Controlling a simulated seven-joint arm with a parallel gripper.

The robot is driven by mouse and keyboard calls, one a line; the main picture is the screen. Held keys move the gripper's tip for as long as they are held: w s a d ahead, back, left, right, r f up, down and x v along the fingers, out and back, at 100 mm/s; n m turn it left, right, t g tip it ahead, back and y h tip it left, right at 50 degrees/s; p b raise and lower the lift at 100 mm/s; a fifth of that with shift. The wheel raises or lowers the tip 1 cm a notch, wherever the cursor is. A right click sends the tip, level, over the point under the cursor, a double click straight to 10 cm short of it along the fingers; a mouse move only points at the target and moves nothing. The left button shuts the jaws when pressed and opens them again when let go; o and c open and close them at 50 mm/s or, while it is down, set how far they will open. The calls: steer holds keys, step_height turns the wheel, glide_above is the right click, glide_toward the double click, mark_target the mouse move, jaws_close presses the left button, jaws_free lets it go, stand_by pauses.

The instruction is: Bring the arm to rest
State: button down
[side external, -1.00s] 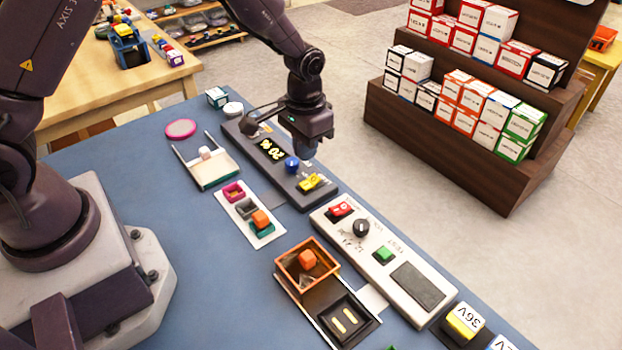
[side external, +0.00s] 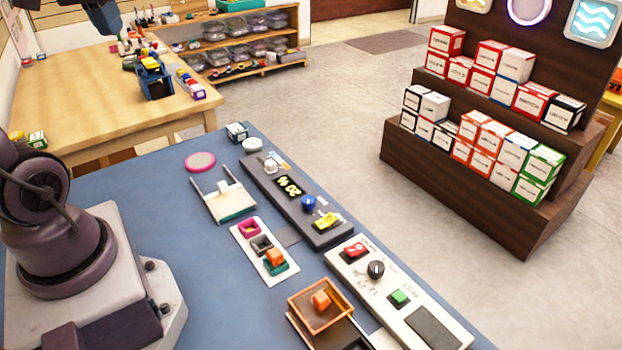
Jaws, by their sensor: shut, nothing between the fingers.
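The lower part of my arm stands at the left edge, and the links between are out of view. Nothing of mine is over the devices on the table.
A wooden workbench (side external: 85,95) stands behind; a box shelf (side external: 470,185) stands right.

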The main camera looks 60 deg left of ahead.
steer(key=w+d+f+m+t+h, duration=0.1)
steer(key=d+m, duration=0.4)
steer(key=d, duration=0.5)
steer(key=w+d+f+m+t, duration=0.2)
steer(key=d+f+m, duration=0.2)
steer(key=d, duration=0.6)
steer(key=shift+w+m+h, duration=0.3)
steer(key=shift+m+h, duration=0.1)
